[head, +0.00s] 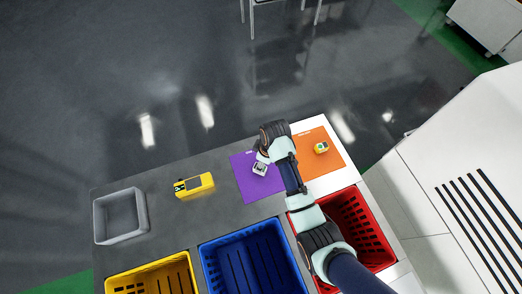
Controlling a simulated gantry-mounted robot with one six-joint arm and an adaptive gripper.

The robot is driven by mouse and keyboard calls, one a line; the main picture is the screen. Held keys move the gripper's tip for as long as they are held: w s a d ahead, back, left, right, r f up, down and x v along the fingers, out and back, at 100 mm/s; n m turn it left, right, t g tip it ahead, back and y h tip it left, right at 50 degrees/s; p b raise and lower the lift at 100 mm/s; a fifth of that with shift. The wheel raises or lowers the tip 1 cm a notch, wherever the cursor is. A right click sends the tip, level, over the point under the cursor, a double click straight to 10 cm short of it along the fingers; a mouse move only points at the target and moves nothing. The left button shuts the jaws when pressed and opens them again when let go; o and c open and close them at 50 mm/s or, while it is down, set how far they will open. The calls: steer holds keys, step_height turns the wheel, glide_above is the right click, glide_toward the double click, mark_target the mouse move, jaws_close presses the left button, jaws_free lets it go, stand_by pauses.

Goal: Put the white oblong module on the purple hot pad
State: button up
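The purple hot pad (246,187) lies flat on the dark work table, left of the orange pad. A small white module (260,169) with dark markings shows over the purple pad, right at the end of my gripper (263,159). My arm reaches in from the lower right and my wrist covers the pad's far right corner. My gripper's fingers are small and mostly hidden under the wrist. I cannot tell whether they grip the module, or whether the module touches the pad.
A larger yellow device (194,186) lies left of the purple pad. A grey tray (143,215) stands at the far left. Yellow (185,262), blue (207,262) and red (369,212) crates line the near edge.

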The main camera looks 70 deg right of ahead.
mark_target(264, 169)
steer(key=r, duration=0.4)
steer(key=shift+s, duration=0.3)
steer(key=w+a+r+t+h, duration=0.1)
steer(key=w+a+r+t, duration=0.1)
steer(key=w+a+r, duration=0.5)
steer(key=w+a+r+n+t, duration=0.1)
steer(key=w+a+r+t, duration=0.25)
steer(key=a, duration=0.55)
steer(key=w+a+r+t+h, duration=0.1)
steer(key=w+a+r+t, duration=0.1)
steer(key=w+a+r, duration=0.45)
steer(key=s+a+r+t+y, duration=0.2)
steer(key=s+a+r+t, duration=0.1)
steer(key=a+r, duration=0.6)
steer(key=a, duration=0.4)
steer(key=shift+a+r, duration=0.25)
steer(key=shift+r, duration=0.1)
steer(key=shift+t, duration=0.25)
